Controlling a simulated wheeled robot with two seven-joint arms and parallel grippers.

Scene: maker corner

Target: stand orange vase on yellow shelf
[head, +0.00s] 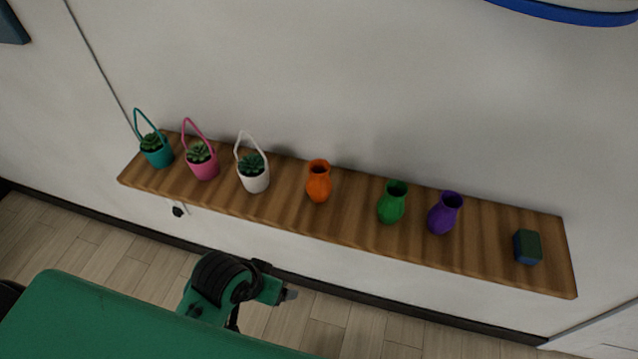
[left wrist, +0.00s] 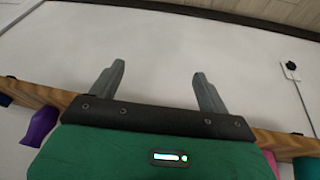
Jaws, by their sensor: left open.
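The orange vase (head: 319,183) stands upright near the middle of a brown wooden wall shelf (head: 290,212) in the head view. No yellow shelf shows. My left gripper (head: 290,295) is in front of and below the shelf, apart from the vase. In the left wrist view its two fingers (left wrist: 158,72) are spread with nothing between them, only white wall beyond. The orange vase is not visible in that view; my gripper body covers the middle of the shelf edge. My right gripper is not in view.
Left of the vase stand a teal (head: 158,156), a pink (head: 203,166) and a white (head: 255,178) handled plant pot. Right of it stand a green vase (head: 391,206), a purple vase (head: 444,215) and a dark block (head: 527,247). Bare shelf lies between purple vase and block.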

